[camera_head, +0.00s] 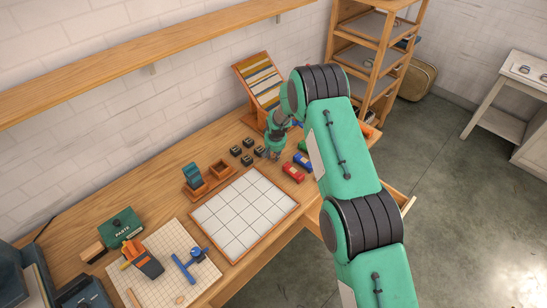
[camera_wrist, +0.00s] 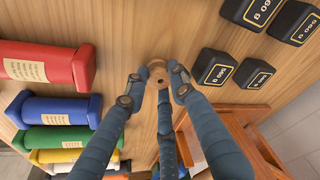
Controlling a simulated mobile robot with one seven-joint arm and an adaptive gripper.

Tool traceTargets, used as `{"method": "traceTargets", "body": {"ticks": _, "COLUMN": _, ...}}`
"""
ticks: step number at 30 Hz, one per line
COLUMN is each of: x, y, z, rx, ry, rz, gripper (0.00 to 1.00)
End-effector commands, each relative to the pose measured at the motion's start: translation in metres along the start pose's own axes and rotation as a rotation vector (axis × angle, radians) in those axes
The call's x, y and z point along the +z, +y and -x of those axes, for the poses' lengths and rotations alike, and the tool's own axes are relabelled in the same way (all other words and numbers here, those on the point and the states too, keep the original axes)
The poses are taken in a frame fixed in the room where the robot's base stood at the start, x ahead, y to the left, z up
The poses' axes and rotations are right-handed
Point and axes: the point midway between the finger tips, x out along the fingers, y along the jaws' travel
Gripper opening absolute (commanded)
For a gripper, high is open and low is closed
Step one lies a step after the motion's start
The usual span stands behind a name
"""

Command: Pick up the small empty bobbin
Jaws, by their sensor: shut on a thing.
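The small empty bobbin (camera_wrist: 157,68) is pale wood with a dark centre hole and no thread that I can see. It shows end-on in the wrist view, above the wooden table top. My gripper (camera_wrist: 157,79) has its fingers closed around it, one fingertip on each side and another finger below. In the head view my gripper (camera_head: 272,152) is low over the table, between the black weights and the coloured skeins. The bobbin cannot be made out there. I cannot tell whether it touches the table.
Black weights (camera_wrist: 214,67) stand to the right in the wrist view. Labelled skeins, including a red one (camera_wrist: 45,65) and a blue one (camera_wrist: 60,110), lie to the left. A white gridded board (camera_head: 245,213) and a wooden stand with striped cards (camera_head: 260,82) are nearby.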

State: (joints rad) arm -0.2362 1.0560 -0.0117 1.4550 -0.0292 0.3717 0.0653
Motion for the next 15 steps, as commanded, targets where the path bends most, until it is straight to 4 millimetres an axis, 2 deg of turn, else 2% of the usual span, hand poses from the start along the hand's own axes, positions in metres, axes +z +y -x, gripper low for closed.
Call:
{"method": "traceTargets", "body": {"ticks": 8, "x": -0.002, "y": 0.000, "z": 0.005, "rx": 0.000, "ry": 0.001, "rz": 0.000, "gripper": 0.14}}
{"method": "traceTargets", "body": {"ticks": 15, "x": -0.008, "y": 0.000, "z": 0.023, "rx": 0.000, "ry": 0.002, "rz": 0.000, "gripper": 0.14}}
